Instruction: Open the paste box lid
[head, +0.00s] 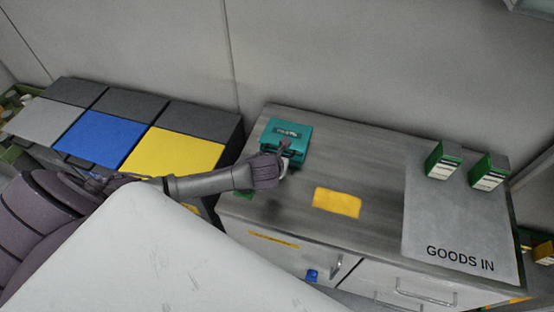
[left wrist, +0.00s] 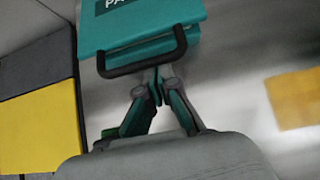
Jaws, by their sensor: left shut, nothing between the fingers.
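The paste box is a teal box (head: 286,133) with a dark label on its lid, standing on the grey cabinet top. Its lid looks closed. In the left wrist view the teal lid (left wrist: 150,28) fills the top, with a black loop handle (left wrist: 145,62) on its near side. My left gripper (head: 285,154) is at the front of the box. In the left wrist view its fingertips (left wrist: 157,80) are together just below the handle, with nothing between them; whether they touch the handle I cannot tell. My right gripper is not in view.
The cabinet top (head: 375,165) has a yellow patch (head: 337,202) and a grey GOODS IN mat (head: 425,215) with two green-and-white boxes (head: 442,160) on it. Left stands a unit with grey, blue and yellow panels (head: 102,136). A wall rises behind.

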